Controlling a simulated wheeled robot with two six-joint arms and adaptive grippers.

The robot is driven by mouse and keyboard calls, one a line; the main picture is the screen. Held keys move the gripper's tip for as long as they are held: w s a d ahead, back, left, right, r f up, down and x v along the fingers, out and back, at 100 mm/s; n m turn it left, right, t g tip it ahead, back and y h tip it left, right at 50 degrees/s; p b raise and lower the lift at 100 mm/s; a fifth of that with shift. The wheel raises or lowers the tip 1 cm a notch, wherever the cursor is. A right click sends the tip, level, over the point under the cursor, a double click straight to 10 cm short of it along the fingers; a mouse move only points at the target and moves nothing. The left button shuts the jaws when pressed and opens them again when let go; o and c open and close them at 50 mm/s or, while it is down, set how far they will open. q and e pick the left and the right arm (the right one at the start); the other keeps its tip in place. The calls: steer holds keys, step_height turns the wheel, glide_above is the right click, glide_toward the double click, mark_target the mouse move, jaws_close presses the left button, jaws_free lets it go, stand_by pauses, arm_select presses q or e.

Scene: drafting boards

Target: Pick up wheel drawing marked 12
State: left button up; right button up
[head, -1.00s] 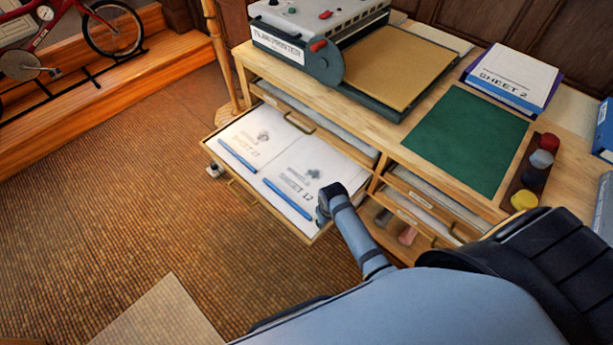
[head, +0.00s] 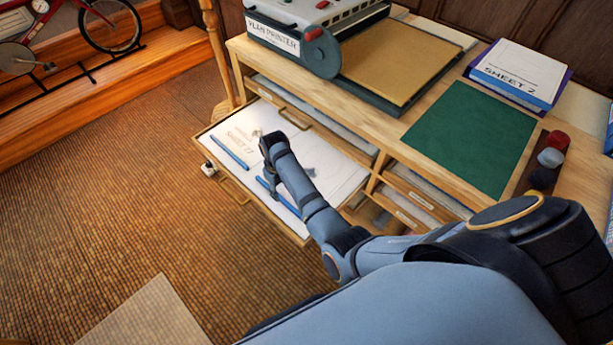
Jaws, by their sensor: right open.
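The wheel drawing marked 12 (head: 338,172) lies flat in the right half of the pulled-out drawer (head: 205,160). My right forearm now covers its label and most of its picture. A blue strip (head: 287,206) lies along its front edge. My right gripper (head: 271,190) points down over the drawer, near the left end of that strip and the left side of the drawing. It is open and holds nothing that I can see. I cannot tell whether its tips touch the paper. My left gripper is out of view.
A sheet marked 17 (head: 240,138) lies beside it on the left, with its own blue strip (head: 229,152). The desk above holds a plan printer (head: 272,37), a green mat (head: 470,135) and a Sheet 2 stack (head: 512,72). Bare floor lies left of the drawer.

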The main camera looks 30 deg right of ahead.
mark_target(284, 200)
step_height(284, 200, down, 5)
steer(key=shift+s+d+r+b, duration=0.1)
steer(key=shift+s+b, duration=0.05)
steer(key=shift+b, duration=0.65)
steer(key=shift+f, duration=0.35)
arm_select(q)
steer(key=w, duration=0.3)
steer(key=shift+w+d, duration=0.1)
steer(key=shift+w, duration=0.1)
arm_select(e)
steer(key=shift+c, duration=0.5)
jaws_close()
steer(key=shift+r, duration=0.1)
